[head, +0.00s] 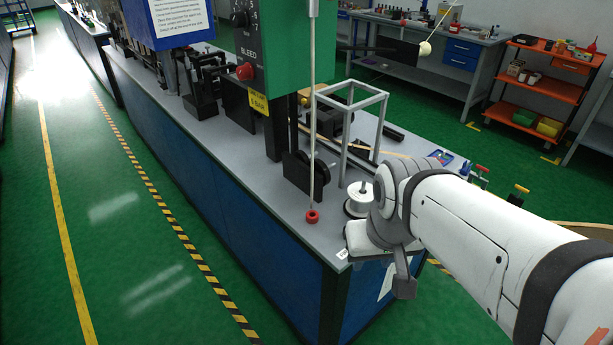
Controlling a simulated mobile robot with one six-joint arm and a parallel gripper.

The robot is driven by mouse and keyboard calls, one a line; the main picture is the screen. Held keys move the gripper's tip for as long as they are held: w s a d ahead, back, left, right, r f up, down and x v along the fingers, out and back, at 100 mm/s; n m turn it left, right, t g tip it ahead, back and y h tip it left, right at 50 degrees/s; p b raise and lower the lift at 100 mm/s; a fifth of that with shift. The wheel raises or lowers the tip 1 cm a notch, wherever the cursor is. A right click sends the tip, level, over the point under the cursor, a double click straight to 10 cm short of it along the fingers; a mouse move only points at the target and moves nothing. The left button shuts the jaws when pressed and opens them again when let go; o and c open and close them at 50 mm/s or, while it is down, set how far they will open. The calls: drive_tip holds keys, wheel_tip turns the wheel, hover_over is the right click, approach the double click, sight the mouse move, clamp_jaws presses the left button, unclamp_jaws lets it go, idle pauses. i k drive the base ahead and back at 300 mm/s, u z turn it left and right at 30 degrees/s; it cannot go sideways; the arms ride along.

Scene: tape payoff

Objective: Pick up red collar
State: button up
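A small red collar (312,216) is on the grey bench top near its front-left edge. It sits at the lower end of a thin, pale vertical rod (312,120); I cannot tell if the rod passes through it. My gripper (403,280) shows only in part, as a grey piece hanging past the bench's front corner, below my white arm. It is to the right of the collar and apart from it. My wrist hides the rest, so its opening and anything in it cannot be seen.
A white spool (357,205) stands beside my wrist. A grey open frame (345,135) and a black block (297,178) stand behind the collar. A green control box (285,45) overhangs the bench. The bench top left of the collar is clear. An orange shelf cart (545,90) stands farther back.

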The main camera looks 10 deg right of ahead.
sight(312, 216)
drive_tip(key=z, duration=3.35)
drive_tip(key=k, duration=1.65)
drive_tip(key=u, duration=1.05)
